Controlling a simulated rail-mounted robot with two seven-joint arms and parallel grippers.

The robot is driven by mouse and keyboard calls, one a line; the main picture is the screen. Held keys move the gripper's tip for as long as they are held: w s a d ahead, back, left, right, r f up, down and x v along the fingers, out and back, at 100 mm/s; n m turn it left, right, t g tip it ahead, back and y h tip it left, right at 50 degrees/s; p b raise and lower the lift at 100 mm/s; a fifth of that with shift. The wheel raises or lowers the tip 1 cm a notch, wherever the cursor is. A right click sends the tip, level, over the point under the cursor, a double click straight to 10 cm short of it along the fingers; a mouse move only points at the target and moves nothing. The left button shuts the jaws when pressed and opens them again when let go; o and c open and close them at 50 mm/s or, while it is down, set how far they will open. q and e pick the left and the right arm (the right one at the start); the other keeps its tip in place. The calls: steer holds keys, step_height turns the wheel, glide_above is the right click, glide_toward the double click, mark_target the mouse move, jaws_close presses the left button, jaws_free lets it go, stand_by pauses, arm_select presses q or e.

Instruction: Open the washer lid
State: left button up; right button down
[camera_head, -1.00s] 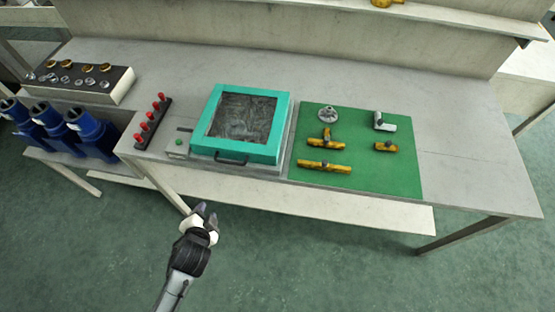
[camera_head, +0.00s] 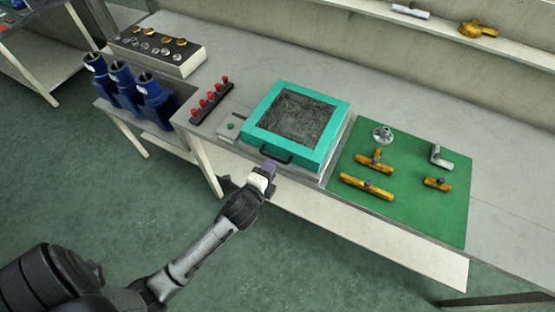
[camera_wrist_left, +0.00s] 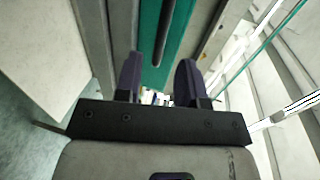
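The washer (camera_head: 322,169) sits on the bench with its teal-framed lid (camera_head: 336,122) lying flat and closed; the lid has a dark window. A black bar handle (camera_head: 275,155) is on the lid's front edge. My left gripper (camera_head: 268,170) is just in front of and slightly below that handle in the head view. In the left wrist view its two fingers (camera_wrist_left: 158,82) are apart with nothing between them, and the black handle (camera_wrist_left: 190,35) shows ahead, above the gap and toward the right finger, against the teal lid. My right gripper is not in view.
A green button box (camera_head: 230,127) and a rack with red knobs (camera_head: 212,100) stand left of the washer. A green mat (camera_head: 405,190) with several yellow and metal fittings lies to its right. Blue pumps (camera_head: 157,98) stand on a lower shelf at left.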

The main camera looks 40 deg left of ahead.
mark_target(277, 159)
arm_select(q)
steer(key=shift+b+x, duration=0.4)
steer(key=shift+x, duration=2.4)
jaws_close()
